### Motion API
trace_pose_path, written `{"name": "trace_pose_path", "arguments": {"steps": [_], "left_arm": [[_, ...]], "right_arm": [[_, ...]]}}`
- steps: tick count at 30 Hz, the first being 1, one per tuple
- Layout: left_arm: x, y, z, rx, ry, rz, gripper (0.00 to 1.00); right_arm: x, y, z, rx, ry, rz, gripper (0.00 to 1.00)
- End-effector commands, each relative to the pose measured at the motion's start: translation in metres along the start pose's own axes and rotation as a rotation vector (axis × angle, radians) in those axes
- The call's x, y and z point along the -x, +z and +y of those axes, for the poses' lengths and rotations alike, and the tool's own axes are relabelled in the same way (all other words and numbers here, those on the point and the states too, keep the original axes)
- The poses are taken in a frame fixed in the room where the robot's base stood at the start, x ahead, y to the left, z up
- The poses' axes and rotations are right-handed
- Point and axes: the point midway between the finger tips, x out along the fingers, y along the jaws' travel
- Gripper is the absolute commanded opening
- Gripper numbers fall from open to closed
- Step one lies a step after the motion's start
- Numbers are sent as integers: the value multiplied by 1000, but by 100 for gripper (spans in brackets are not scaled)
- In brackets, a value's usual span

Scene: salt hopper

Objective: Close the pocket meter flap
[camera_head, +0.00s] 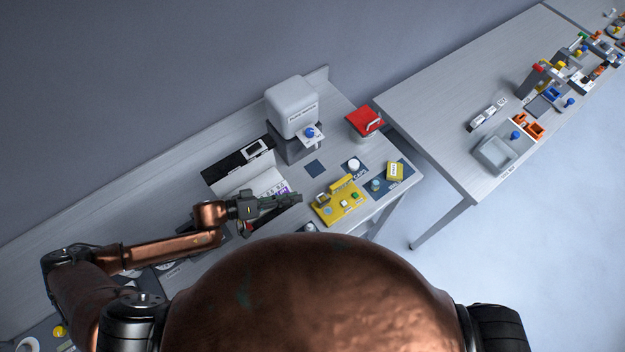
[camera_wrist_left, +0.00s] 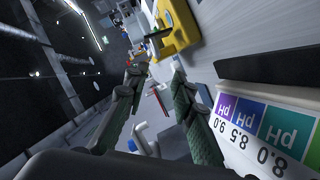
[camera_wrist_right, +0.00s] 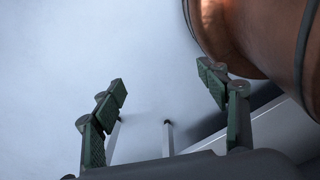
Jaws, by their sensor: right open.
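A yellow device (camera_head: 350,209) with a green button and a raised yellow piece (camera_head: 341,184) at its back edge lies on the bench; it looks like the pocket meter, but its label is too small to read. A yellow body also shows at the top of the left wrist view (camera_wrist_left: 178,25). My left gripper (camera_head: 297,198) is just left of the device, over a pale case, apart from the device. Its fingers (camera_wrist_left: 159,68) stand apart with nothing visible between them. My right gripper (camera_wrist_right: 166,83) is open and empty over the floor, outside the head view.
The open pale case (camera_head: 238,184) holds a coloured pH chart (camera_wrist_left: 268,128). Behind stands a grey hopper (camera_head: 292,108) with a blue knob. A red-lidded container (camera_head: 365,122) and a small yellow block (camera_head: 395,171) are to the right. A second table (camera_head: 430,95) is farther right.

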Motion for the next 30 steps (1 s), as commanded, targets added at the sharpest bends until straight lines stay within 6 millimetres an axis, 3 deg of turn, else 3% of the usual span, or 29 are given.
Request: {"name": "trace_pose_path", "arguments": {"steps": [11, 20, 26, 30], "left_arm": [[-58, -5, -4, 8, 1, 0, 24], [-75, -4, -6, 8, -3, 0, 24], [-75, -4, -6, 8, -2, -1, 23], [-75, -4, -5, 8, -2, 0, 13]], "right_arm": [[12, 37, 1, -8, 1, -41, 67], [12, -7, 6, 2, 6, 14, 67], [11, 0, 3, -1, 3, 3, 67], [12, 8, -2, -5, -2, -7, 67]]}}
